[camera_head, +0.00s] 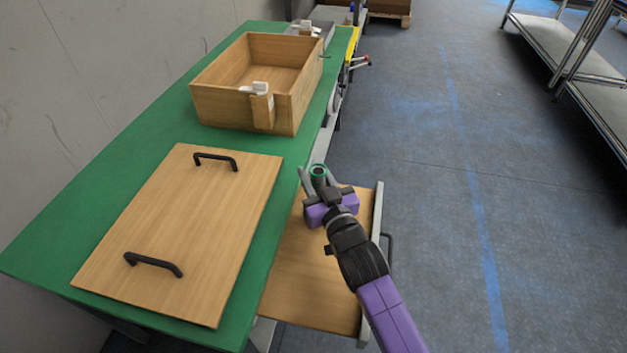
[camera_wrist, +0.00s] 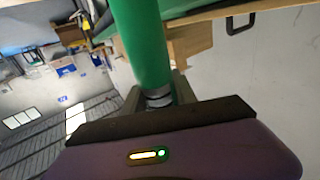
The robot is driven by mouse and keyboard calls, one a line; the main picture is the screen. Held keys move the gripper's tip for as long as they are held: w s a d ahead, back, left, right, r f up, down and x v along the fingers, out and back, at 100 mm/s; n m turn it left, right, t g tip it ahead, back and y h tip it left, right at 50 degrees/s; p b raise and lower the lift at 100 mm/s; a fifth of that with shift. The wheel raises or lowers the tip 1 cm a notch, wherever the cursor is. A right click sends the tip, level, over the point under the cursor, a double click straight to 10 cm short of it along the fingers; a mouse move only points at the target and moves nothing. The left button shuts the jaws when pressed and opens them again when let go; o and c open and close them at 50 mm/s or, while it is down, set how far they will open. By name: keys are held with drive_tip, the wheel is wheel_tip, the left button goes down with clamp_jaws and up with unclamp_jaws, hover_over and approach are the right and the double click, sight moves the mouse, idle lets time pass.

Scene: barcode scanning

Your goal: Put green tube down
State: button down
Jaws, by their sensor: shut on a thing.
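The green tube (camera_head: 318,171) is held in my gripper (camera_head: 318,178). How high the tube is above the drawer, I cannot tell.
A wooden lid (camera_head: 185,235) with two black handles lies on the table. Behind it stands an open wooden box (camera_head: 215,107) with a white device (camera_head: 260,88) on its front wall. The drawer's front (camera_head: 377,210) has a black handle.

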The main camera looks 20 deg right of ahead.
drive_tip(key=shift+f, duration=0.85)
drive_tip(key=shift+f, duration=0.15)
drive_tip(key=c, duration=1)
unclamp_jaws()
drive_tip(key=s, duration=1.2)
drive_tip(key=shift+a+r, duration=0.2)
drive_tip(key=shift+a, duration=0.05)
